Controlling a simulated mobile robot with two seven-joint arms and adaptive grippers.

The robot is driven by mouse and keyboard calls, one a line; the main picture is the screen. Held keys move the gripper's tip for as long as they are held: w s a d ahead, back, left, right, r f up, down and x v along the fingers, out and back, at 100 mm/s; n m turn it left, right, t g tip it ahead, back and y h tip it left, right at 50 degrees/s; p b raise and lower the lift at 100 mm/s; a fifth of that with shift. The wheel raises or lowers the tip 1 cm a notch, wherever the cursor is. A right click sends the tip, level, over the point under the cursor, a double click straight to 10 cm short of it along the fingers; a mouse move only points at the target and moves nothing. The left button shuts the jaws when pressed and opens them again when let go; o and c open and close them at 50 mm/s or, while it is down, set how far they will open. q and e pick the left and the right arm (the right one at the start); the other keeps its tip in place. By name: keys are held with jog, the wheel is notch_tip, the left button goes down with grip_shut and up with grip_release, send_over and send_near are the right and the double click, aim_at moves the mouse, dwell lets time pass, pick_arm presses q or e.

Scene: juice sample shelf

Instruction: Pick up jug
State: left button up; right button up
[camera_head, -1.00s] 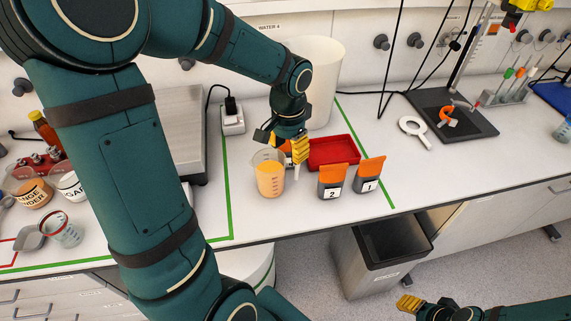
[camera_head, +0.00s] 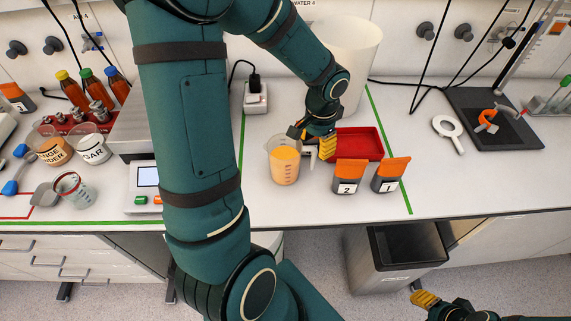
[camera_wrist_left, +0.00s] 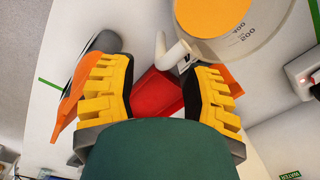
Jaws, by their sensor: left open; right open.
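The jug (camera_head: 284,168), a clear measuring vessel with orange liquid, stands upright on the bench. Its pale handle (camera_head: 310,160) is on its right side. My left gripper (camera_head: 327,147) is just right of the handle, above the bench. In the left wrist view the open yellow fingers (camera_wrist_left: 157,78) spread to either side of the white handle (camera_wrist_left: 172,55), with the jug (camera_wrist_left: 214,15) beyond at the top. Contact cannot be told. My right gripper (camera_head: 424,299) is low at the right, over the floor, away from the jug.
A red tray (camera_head: 362,143) lies behind the gripper. Two orange-topped containers, labelled 2 (camera_head: 347,177) and 1 (camera_head: 389,175), stand to its right. A tall white container (camera_head: 350,55) is behind. A bin (camera_head: 400,258) stands below the bench edge.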

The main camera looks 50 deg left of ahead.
pick_arm(q)
notch_tip(320, 180, down, 5)
jog(key=shift+a+f+b, duration=0.1)
jog(key=shift+b, duration=0.25)
grip_shut()
